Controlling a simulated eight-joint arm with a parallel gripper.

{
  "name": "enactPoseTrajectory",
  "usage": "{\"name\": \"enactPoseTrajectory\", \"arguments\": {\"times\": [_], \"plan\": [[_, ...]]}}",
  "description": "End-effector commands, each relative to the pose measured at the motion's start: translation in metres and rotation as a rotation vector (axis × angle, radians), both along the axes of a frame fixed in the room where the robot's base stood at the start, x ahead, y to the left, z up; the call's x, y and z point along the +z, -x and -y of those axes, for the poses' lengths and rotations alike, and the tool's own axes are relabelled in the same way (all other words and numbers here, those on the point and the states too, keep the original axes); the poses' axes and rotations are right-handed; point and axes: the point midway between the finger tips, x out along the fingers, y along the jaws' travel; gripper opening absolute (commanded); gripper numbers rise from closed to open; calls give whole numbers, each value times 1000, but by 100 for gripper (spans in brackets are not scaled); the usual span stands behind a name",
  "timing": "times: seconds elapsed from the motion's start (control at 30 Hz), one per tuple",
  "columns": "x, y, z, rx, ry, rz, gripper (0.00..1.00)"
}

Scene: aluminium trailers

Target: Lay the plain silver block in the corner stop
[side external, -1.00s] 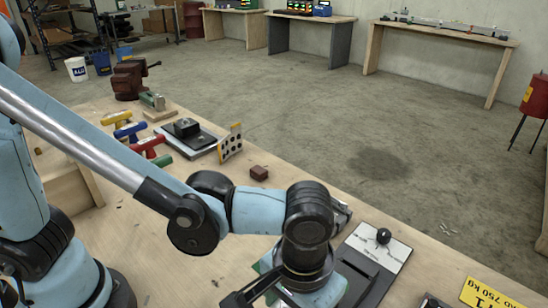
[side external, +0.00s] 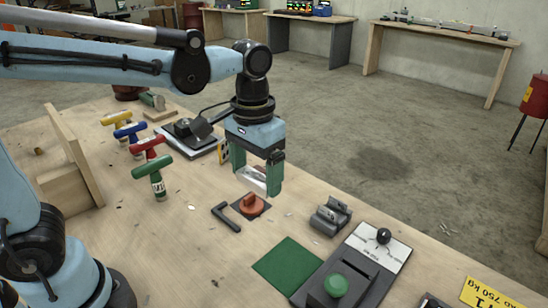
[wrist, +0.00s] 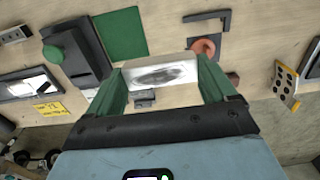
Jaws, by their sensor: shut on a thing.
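The plain silver block (side external: 252,180) is held between the green fingers of my gripper (side external: 257,174), clear above the table. In the wrist view the block (wrist: 163,74) spans the gap between the fingertips (wrist: 160,80), and its face has a dark smudgy reflection. The corner stop, a black L-shaped bar (side external: 226,217), lies flat on the table below and slightly left of the gripper. It also shows at the top of the wrist view (wrist: 226,17). The block is apart from it.
An orange knob (side external: 252,201) on a dark square plate sits beside the stop. A green mat (side external: 287,266), a grey metal fixture (side external: 330,216) and a black box with a green button (side external: 335,285) stand nearer. Coloured T-handled tools (side external: 155,170) stand left.

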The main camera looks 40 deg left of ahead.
Motion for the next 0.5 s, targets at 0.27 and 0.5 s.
{"name": "enactPoseTrajectory", "arguments": {"times": [0.27, 0.5], "plan": [[19, -3, -69, 4, -1, -1, 45], [19, -3, -72, -7, -1, 0, 45]]}}
